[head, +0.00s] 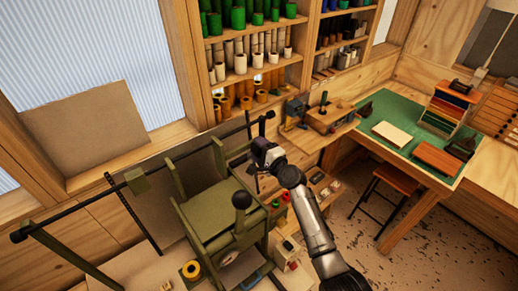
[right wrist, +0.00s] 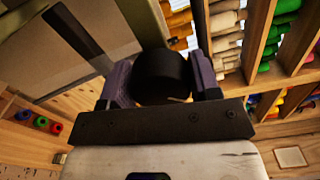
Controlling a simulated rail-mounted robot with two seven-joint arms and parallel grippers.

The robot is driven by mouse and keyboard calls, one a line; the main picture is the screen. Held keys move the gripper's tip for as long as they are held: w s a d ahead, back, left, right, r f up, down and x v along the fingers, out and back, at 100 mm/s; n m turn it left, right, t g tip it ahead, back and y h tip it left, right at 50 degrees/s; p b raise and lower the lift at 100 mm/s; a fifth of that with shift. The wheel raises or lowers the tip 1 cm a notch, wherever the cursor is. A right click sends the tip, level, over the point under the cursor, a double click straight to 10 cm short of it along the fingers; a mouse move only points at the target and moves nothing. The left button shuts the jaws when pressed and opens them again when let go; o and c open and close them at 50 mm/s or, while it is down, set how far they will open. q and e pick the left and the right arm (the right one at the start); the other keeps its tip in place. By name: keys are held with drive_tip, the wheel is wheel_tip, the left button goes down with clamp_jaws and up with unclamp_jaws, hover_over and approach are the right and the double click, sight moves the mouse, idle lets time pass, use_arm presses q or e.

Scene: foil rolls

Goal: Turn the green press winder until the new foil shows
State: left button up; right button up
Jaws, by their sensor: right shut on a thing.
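The green press (head: 213,213) stands at the lower middle of the head view, with a long dark bar (head: 82,207) across it. My right gripper (head: 262,152) is at the press's right side. In the right wrist view its two purple-grey fingers (right wrist: 160,85) are shut on a black cylindrical knob (right wrist: 162,70), which looks like the winder's handle. A dark flat arm (right wrist: 76,36) shows beside the knob. The gripper hides most of the winder in the head view. I cannot tell which foil shows on the press. My left gripper is not in view.
Shelves of coloured foil rolls (head: 240,63) stand behind the press. A bench with a green mat (head: 378,106) and a brown stool (head: 396,178) are at right. A yellow roll (head: 191,270) lies at the press's front left. Speckled floor (head: 345,218) is open right of my arm.

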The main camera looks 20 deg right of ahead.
drive_tip(key=shift+r, duration=0.1)
drive_tip(key=o, duration=0.9)
drive_tip(key=v, duration=1.3)
drive_tip(key=shift+s+d+b, duration=0.2)
drive_tip(key=shift+s+b, duration=0.1)
drive_tip(key=shift+s, duration=0.05)
